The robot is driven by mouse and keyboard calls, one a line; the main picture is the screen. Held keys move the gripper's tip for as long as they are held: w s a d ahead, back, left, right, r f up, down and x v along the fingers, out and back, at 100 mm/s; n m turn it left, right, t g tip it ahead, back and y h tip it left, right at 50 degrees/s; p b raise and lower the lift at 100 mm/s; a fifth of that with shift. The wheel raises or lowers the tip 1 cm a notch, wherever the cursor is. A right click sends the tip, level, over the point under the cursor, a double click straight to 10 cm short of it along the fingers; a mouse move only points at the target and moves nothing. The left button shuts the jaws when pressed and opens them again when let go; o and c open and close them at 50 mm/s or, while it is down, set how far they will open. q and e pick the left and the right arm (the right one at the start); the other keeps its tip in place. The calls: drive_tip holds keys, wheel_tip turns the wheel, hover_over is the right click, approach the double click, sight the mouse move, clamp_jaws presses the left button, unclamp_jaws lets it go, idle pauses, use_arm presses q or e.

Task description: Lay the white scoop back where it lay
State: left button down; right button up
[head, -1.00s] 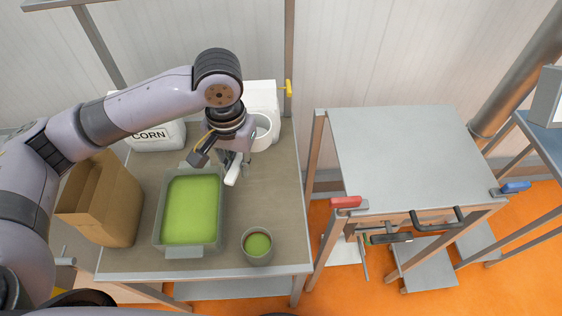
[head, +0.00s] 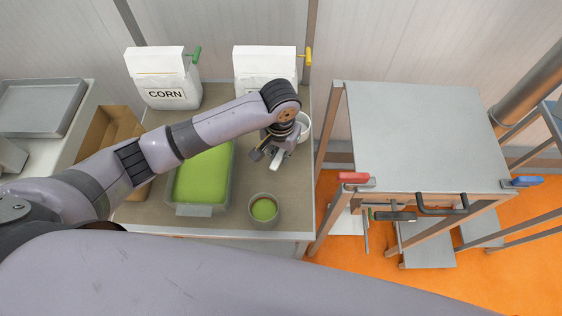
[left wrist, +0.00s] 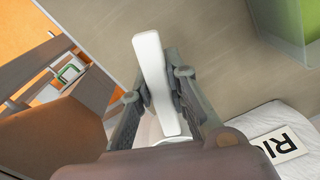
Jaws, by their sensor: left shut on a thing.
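The white scoop (head: 275,160) is in my left gripper (head: 278,152), over the right part of the brown tabletop (head: 238,225). In the head view its handle end points toward the front and its round white bowl shows behind the gripper. In the left wrist view the scoop's pale handle (left wrist: 154,75) runs between the two dark fingers of the left gripper (left wrist: 158,95), which are shut on it. The bowl is mostly hidden there. I cannot tell how high the scoop is above the table. My right gripper is not in view.
A tray of green contents (head: 193,210) stands left of the scoop; a small grey cup (head: 263,221) stands in front. The corn bag (head: 163,68) and another white bag (head: 262,62) stand behind. A brown box (head: 100,130) is at left. The grey table (head: 420,130) is bare on top.

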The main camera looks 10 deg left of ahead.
sight(281, 171)
use_arm(q)
wheel_tip(281, 171, down, 5)
drive_tip(key=shift+f, duration=0.3)
drive_tip(key=shift+f, duration=0.1)
drive_tip(key=c, duration=1.6)
unclamp_jaws()
drive_tip(key=shift+o, duration=0.2)
wheel_tip(281, 171, up, 12)
drive_tip(key=shift+s+d+r, duration=0.1)
drive_tip(key=shift+r, duration=0.05)
